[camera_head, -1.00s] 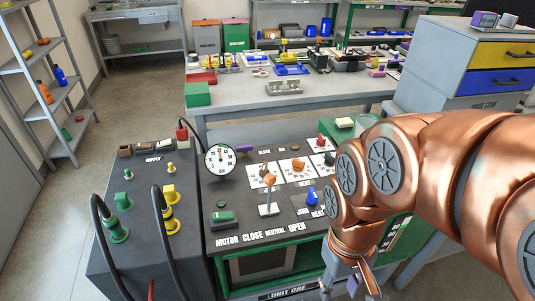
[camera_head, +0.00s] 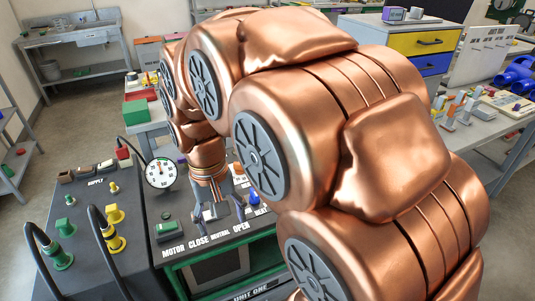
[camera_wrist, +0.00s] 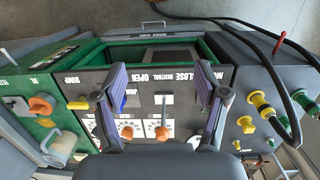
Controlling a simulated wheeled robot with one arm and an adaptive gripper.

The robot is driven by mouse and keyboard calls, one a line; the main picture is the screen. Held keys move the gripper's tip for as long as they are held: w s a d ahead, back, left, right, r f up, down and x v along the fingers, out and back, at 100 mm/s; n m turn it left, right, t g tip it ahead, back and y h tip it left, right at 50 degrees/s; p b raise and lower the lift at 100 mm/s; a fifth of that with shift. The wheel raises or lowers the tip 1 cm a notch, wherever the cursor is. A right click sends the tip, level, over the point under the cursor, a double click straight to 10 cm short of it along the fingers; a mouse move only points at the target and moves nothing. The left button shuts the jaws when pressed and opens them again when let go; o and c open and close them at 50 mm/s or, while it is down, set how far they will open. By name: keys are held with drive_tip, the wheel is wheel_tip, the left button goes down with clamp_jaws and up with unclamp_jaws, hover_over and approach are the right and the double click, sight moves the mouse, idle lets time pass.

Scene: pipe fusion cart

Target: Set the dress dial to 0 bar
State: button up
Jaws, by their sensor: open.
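The control panel (camera_head: 182,243) carries several dials with white scale plates. In the wrist view an orange knob (camera_wrist: 162,132) and a second orange-topped dial (camera_wrist: 126,130) lie low between and beside my fingers. The dial labels are too small to read, so I cannot tell which is the dress dial or its setting. In the head view my arm hides most of the dials; one orange knob (camera_head: 238,168) shows past it. My gripper (camera_head: 217,215) hangs over the panel, open and empty. In the wrist view its fingers (camera_wrist: 161,75) stand spread around the pale lever (camera_wrist: 162,99), apparently without touching it.
A round gauge (camera_head: 160,173) stands at the panel's left. A blue knob (camera_head: 254,200) is right of my gripper. The supply cabinet (camera_head: 85,262) has green and yellow plugs and black cables. A drawer unit (camera_head: 375,42) and workbench (camera_head: 498,140) stand to the right.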

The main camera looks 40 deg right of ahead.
drive_tip(key=w+d+m, duration=0.6)
drive_tip(key=w+d, duration=1.2)
drive_tip(key=w+d+f+m, duration=0.2)
drive_tip(key=d+f, duration=0.1)
drive_tip(key=d, duration=0.4)
drive_tip(key=w+d+f+m+t, duration=0.1)
drive_tip(key=w+d+f+m, duration=0.1)
drive_tip(key=d, duration=0.5)
drive_tip(key=w+d+f+m, duration=0.2)
drive_tip(key=w+d+f, duration=0.1)
drive_tip(key=d+f, duration=0.2)
drive_tip(key=shift+w+d+f, duration=0.1)
drive_tip(key=shift+d+f, duration=0.1)
drive_tip(key=shift+d, duration=0.35)
drive_tip(key=shift+w+d+f, duration=0.1)
drive_tip(key=shift+d+f, duration=0.1)
drive_tip(key=shift+d, duration=0.35)
drive_tip(key=shift+d+f+p, duration=0.1)
drive_tip(key=shift+f+p, duration=0.15)
drive_tip(key=shift+p, duration=0.1)
wheel_tip(320, 180, down, 8)
drive_tip(key=shift+r+p, duration=0.25)
drive_tip(key=shift+p, duration=0.7)
